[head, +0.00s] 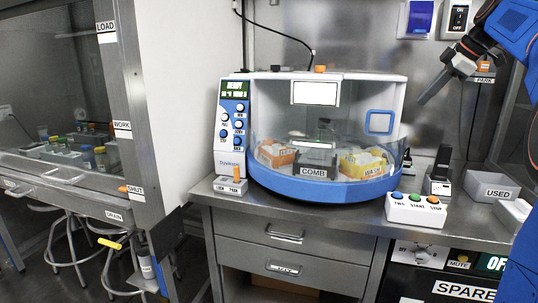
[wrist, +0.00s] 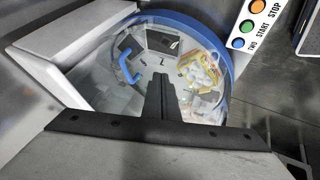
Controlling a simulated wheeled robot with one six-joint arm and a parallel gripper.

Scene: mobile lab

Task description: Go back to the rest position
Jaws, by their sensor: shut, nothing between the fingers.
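My gripper (head: 437,85) is at the upper right of the head view, in the air to the right of the white and blue machine (head: 352,92). Its dark fingers point down and left, are shut, and hold nothing. In the wrist view my gripper (wrist: 161,82) is at the centre, its fingers together, with the machine's round blue rim (wrist: 226,60) beyond them. The fingers look clear of the machine. The blue arm comes in from the right edge of the head view.
The machine's clear cover shows bins marked COMB (head: 315,172) and WASH (head: 362,167). A button box (head: 415,212) stands at the counter's front, and a USED tray (head: 490,187) at right. A fume hood (head: 185,90) stands at left. A PARK label (head: 484,79) is on the back wall.

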